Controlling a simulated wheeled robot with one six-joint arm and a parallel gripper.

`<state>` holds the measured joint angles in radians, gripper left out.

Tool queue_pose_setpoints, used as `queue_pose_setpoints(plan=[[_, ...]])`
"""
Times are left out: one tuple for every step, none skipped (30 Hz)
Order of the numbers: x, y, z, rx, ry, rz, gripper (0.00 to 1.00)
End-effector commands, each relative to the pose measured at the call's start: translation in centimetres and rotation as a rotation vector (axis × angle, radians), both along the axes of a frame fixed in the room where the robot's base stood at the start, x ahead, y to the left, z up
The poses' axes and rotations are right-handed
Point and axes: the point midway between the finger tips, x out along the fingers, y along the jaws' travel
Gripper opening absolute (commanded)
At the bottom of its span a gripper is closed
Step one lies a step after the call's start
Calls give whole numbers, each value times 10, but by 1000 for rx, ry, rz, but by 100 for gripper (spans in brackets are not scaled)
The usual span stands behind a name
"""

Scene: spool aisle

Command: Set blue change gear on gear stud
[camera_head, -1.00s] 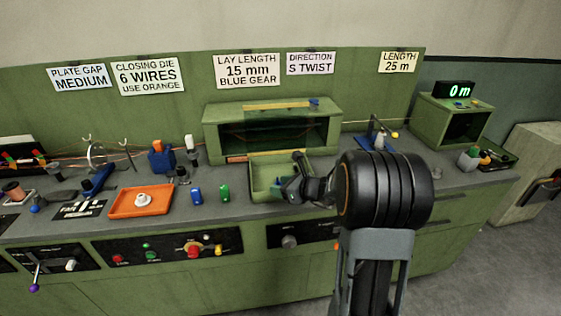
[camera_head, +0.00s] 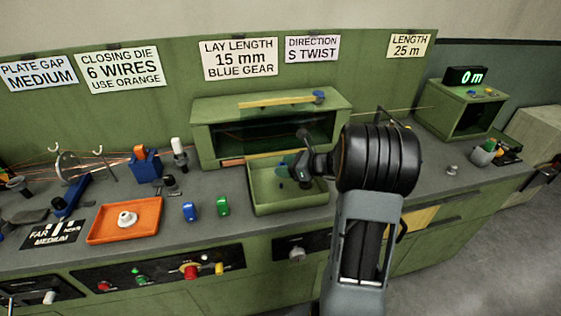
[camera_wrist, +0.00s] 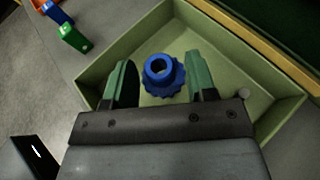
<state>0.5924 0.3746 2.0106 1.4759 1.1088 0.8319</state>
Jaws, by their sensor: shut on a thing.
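The blue change gear (camera_wrist: 163,76) shows in the wrist view as a toothed wheel with a raised, holed hub, hub facing the camera. My gripper (camera_wrist: 160,80) has its two green pads on either side of the gear and is shut on it. Gear and pads are over the green open tray (camera_wrist: 112,62). In the head view my gripper (camera_head: 296,172) reaches down into this tray (camera_head: 262,207), and the gear is largely hidden there. I cannot make out for sure which part is the gear stud.
A green cabinet (camera_head: 209,138) stands behind the tray. Left are a green block (camera_head: 223,206), a blue block (camera_head: 190,211) and an orange tray (camera_head: 95,234) holding a pale ringed part. A small grey knob (camera_head: 452,170) stands on the right bench. A sign (camera_head: 238,58) reads 15 mm blue gear.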

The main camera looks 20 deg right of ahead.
Motion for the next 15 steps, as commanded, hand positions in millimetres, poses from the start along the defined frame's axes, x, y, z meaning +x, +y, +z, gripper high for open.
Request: queue_pose_setpoints(plan=[[0, 2, -2, 0, 0, 3, 28], [1, 3, -4, 0, 0, 5, 28], [1, 4, -6, 0, 0, 9, 28], [1, 6, -7, 1, 1, 10, 28], [2, 7, -9, 1, 1, 13, 28], [2, 8, -12, 1, 0, 15, 28], [2, 8, -14, 1, 1, 16, 28], [2, 9, -17, 1, 1, 17, 28], [2, 9, -20, 0, 0, 17, 28], [2, 10, -23, 1, 1, 18, 28], [2, 10, -25, 1, 1, 18, 28], [2, 10, -29, 1, 1, 18, 28], [2, 10, -32, 0, 0, 17, 28], [2, 9, -35, 0, 0, 17, 28], [2, 9, -39, 0, 0, 17, 28]])
